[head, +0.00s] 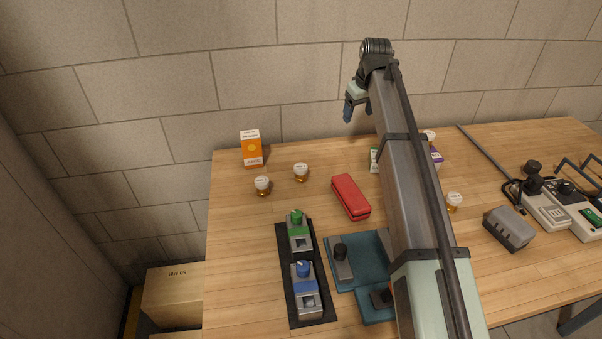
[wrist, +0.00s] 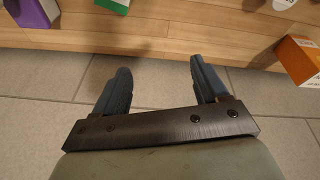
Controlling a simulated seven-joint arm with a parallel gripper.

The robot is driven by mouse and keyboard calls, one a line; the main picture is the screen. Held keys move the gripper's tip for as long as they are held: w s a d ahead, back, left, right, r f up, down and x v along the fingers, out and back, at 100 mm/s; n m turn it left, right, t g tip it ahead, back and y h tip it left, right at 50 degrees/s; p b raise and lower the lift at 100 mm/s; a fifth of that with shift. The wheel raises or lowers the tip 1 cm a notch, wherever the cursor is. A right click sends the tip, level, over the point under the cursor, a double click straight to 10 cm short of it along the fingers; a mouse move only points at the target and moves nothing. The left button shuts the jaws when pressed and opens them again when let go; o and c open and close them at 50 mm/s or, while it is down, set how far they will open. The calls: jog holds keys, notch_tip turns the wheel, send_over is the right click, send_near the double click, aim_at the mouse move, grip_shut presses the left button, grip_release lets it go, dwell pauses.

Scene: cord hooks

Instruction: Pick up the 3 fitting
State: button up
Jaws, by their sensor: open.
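No number 3 is readable on any fitting, so I cannot tell which is the 3 fitting. A green-topped fitting (head: 299,232) and a blue-topped fitting (head: 305,288) sit on a black strip at the front left. A dark-knobbed grey fitting (head: 342,262) sits on a teal tray (head: 369,247), partly hidden by my arm. My gripper (head: 348,112) is high above the table's back side, far from these. In the wrist view my gripper (wrist: 159,68) is open and empty, its two blue fingers apart above floor tiles.
A red case (head: 350,197), an orange carton (head: 251,149) and several white-capped jars (head: 262,186) stand on the table. A grey box (head: 509,229) and corded devices (head: 545,205) are at the right. A wall rises behind. My arm hides the table's middle.

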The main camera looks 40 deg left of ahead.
aim_at(300, 166)
jog(key=s+a+f+n+g+h, duration=0.1)
jog(key=s+a+n, duration=0.1)
jog(key=s+a, duration=0.5)
jog(key=s+a+f+n+g+h, duration=0.1)
jog(key=s+a+n, duration=0.2)
jog(key=s, duration=0.7)
jog(key=f, duration=0.8)
jog(key=shift+s+d, duration=0.1)
jog(key=shift+d, duration=0.1)
jog(key=shift+d+f, duration=0.15)
jog(key=shift+f, duration=2.55)
jog(key=c, duration=1.2)
jog(key=shift+r, duration=0.1)
